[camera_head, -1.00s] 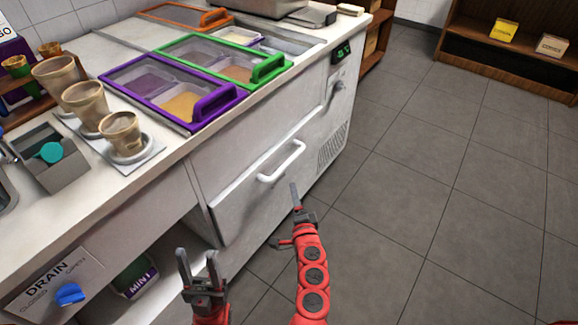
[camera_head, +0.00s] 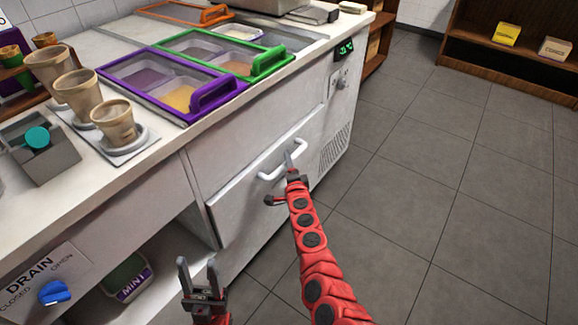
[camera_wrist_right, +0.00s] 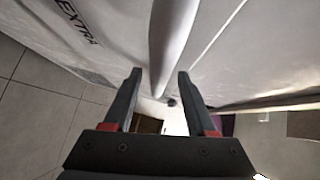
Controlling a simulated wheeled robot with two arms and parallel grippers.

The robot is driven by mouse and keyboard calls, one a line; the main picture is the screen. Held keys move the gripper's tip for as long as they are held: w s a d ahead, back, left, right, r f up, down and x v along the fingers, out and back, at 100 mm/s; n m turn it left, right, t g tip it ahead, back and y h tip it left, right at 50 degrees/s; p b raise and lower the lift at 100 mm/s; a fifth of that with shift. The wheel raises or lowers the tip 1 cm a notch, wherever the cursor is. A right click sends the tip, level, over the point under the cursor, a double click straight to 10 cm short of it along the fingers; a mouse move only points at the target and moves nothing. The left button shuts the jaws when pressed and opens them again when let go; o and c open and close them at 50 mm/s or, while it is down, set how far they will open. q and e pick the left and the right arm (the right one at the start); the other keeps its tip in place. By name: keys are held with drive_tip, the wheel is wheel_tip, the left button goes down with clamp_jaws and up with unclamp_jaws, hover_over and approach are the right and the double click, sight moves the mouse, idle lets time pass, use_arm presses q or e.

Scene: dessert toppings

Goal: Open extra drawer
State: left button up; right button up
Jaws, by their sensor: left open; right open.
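The drawer (camera_head: 236,211) is a white front panel in the counter, flush with the cabinet as far as I can see. Its white bar handle (camera_head: 269,175) runs along the upper part. The right wrist view shows the word EXTRA on the drawer front (camera_wrist_right: 112,40) and the handle (camera_wrist_right: 170,45) running between my open fingers. My right gripper (camera_head: 288,161) is open at the right part of the handle; whether a finger touches it I cannot tell. My left gripper (camera_head: 198,272) is open and empty, low in front of the counter's open shelf.
Purple (camera_head: 212,97) and green (camera_head: 272,62) framed topping lids lie on the counter above the drawer. Several cups (camera_head: 117,122) stand at the left. A MINI tub (camera_head: 126,278) sits on the low shelf. The grey floor (camera_head: 420,200) right of the counter is clear.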

drive_tip(key=shift+w+f, duration=0.15)
drive_tip(key=shift+w, duration=0.5)
drive_tip(key=shift+a, duration=0.1)
clamp_jaws()
idle(1.0)
